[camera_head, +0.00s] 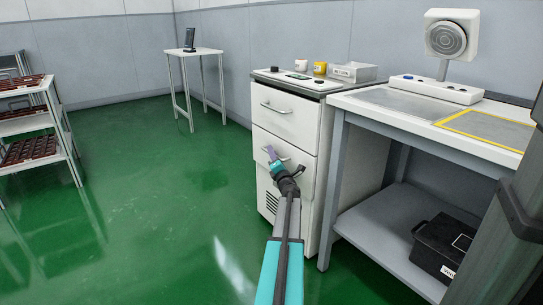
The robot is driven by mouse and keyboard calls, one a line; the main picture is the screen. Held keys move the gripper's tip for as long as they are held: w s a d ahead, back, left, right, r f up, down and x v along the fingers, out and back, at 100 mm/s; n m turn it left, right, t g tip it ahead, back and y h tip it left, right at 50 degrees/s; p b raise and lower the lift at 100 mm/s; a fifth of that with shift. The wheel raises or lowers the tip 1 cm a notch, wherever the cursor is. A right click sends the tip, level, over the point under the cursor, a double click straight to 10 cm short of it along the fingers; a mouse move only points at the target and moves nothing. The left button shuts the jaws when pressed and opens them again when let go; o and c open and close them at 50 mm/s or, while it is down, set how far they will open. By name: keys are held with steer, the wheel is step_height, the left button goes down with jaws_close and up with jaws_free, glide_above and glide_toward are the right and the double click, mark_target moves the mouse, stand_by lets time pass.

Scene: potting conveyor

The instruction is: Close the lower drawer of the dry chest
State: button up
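The dry chest is a white cabinet (285,128) against the wall, with an upper drawer (295,122) and a lower drawer (262,140). The upper drawer looks flush and has a bar handle. The lower drawer's front is partly covered by my gripper (270,153), and I cannot tell for sure how far it stands out. My gripper is at the lower drawer's handle, with my arm reaching up from the bottom of the picture. Its fingertips are small, and I cannot tell whether they touch or hold the handle.
A grey-legged workbench (390,118) stands close on the chest's right, with a black box (440,245) on its lower shelf. A metal tray (352,73) and cups sit on the chest. A small white table (195,53) stands behind. A trolley (40,125) is at left. Green floor is clear between.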

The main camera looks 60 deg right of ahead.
steer(key=shift+f, duration=0.15)
stand_by(0.3)
steer(key=shift+a, duration=0.15)
steer(key=p+v, duration=0.3)
steer(key=v, duration=1)
steer(key=shift+s+a+p, duration=0.15)
steer(key=shift+p, duration=0.25)
